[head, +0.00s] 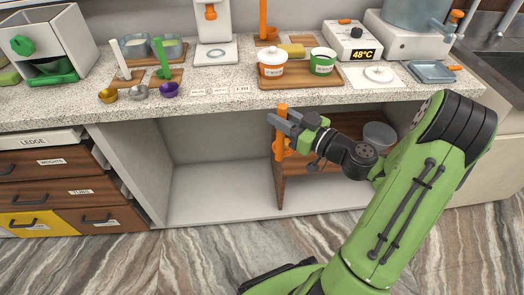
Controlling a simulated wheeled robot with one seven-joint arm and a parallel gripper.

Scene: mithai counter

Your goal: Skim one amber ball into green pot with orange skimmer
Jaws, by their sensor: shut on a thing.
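My gripper (284,123) is in front of the counter, below the worktop edge, over the open shelf space. It is shut on an upright orange handle (282,108), which looks like the orange skimmer; its lower end is partly hidden and its bowl is not clear. The green pot (322,63) stands on a wooden board on the counter, above and to the right of my gripper. I cannot make out any amber ball at this size.
An orange post (263,18) stands behind. A display reading 48°C (362,54) and a blue tray (432,71) are to the right. Small bowls (139,92) sit at left. A grey bowl (379,135) is on the shelf below.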

